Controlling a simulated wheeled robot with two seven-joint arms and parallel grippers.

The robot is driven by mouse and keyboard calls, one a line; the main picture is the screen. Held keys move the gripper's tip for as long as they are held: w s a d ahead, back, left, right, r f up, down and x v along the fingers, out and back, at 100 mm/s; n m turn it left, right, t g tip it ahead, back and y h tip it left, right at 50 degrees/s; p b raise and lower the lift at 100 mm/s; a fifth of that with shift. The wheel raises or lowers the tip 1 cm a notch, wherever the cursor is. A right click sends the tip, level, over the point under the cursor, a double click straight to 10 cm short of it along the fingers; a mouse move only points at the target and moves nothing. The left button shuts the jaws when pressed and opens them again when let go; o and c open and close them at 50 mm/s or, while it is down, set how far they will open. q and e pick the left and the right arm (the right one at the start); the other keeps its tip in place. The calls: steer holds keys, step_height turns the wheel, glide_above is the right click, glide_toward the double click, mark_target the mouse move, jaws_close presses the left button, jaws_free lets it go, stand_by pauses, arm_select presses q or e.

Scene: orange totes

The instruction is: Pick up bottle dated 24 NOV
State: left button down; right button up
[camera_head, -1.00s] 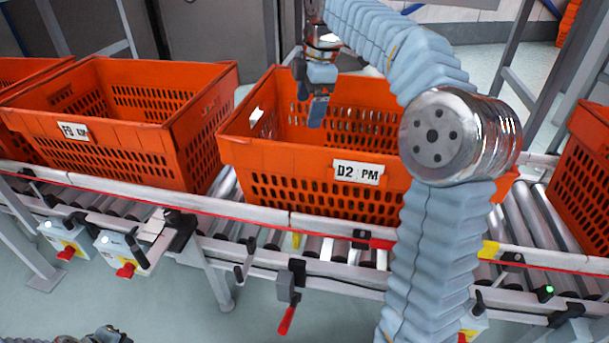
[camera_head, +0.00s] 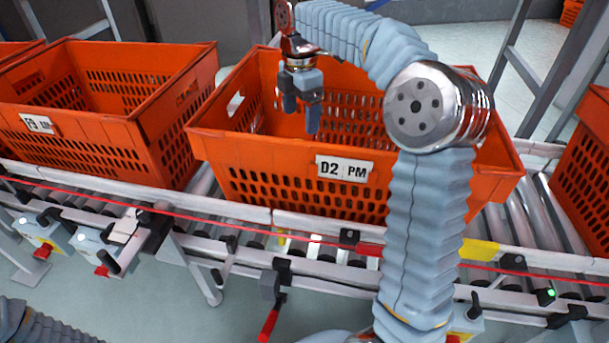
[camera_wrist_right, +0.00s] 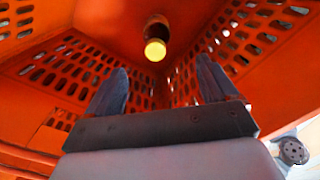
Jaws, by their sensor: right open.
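An orange tote labelled D2 PM (camera_head: 255,165) stands on the conveyor in the head view. My right gripper (camera_head: 301,113) is inside its upper part, near the far left side, with fingers pointing down. In the right wrist view the gripper (camera_wrist_right: 161,86) is open and nothing is between its fingers. A bottle with a yellow cap (camera_wrist_right: 155,49) and a dark brown body shows beyond the fingertips, near the tote's inner corner. It is apart from the fingers. No date can be read on it, and the bottle does not show in the head view. My left gripper is out of view.
Another orange tote (camera_head: 150,120) stands to the left, and part of one (camera_head: 590,150) shows at the right edge. The roller conveyor has a front rail (camera_head: 240,210) with levers and small boxes below it. The tote's walls surround the right gripper closely.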

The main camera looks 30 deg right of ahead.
step_height(320, 180, down, 8)
steer(key=shift+r+b, duration=0.15)
steer(key=shift+b, duration=0.55)
steer(key=shift+w+a+f+b, duration=0.1)
steer(key=shift+w+f, duration=0.05)
steer(key=shift+f, duration=0.75)
steer(key=shift+w+a+f+b, duration=0.1)
steer(key=shift+f, duration=0.85)
steer(key=shift+w+a+f+b, duration=0.1)
steer(key=shift+w+f, duration=0.05)
steer(key=shift+f, duration=0.75)
jaws_close()
